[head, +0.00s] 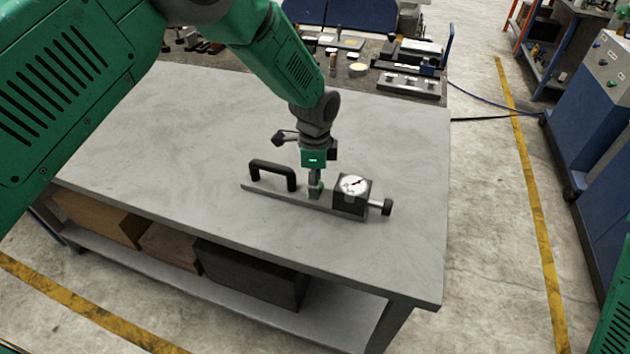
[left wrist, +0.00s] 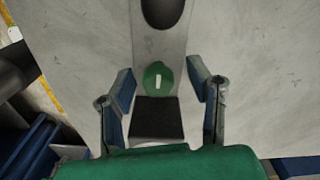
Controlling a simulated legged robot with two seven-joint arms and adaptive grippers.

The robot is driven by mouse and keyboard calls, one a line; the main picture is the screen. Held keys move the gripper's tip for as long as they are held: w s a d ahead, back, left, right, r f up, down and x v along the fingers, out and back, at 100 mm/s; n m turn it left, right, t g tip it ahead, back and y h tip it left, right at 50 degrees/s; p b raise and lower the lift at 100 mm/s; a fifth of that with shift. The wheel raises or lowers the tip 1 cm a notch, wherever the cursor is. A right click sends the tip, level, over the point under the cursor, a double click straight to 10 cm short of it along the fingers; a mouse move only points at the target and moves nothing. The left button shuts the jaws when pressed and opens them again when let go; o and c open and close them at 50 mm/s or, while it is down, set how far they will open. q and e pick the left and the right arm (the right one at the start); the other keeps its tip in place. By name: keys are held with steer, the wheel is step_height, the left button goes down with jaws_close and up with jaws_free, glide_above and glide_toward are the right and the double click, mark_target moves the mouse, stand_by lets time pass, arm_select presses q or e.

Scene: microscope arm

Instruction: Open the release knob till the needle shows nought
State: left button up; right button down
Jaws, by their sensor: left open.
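The release knob is round and green with a white mark in the left wrist view (left wrist: 158,77). The mark runs nearly up and down the picture. In the head view the knob is mostly hidden by my left gripper (head: 315,187), which points straight down over it. In the left wrist view the open fingers (left wrist: 161,82) stand on either side of the knob, with gaps visible. The dial (head: 354,185) has a white face on a dark box; its needle slants to the upper right, but the numbers are too small to read. My right gripper is out of view.
A grey bar (head: 264,191) on the table (head: 200,130) carries the dial box, a black handle (head: 272,172) and a black end knob (head: 386,207). Tools and blocks (head: 408,84) lie on a bench behind. The table around the bar is clear.

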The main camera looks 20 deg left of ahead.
arm_select(q)
steer(key=shift+d, duration=0.15)
steer(key=shift+c, duration=0.3)
steer(key=shift+d+r, duration=0.1)
steer(key=shift+d, duration=0.25)
jaws_close()
steer(key=shift+d, duration=0.1)
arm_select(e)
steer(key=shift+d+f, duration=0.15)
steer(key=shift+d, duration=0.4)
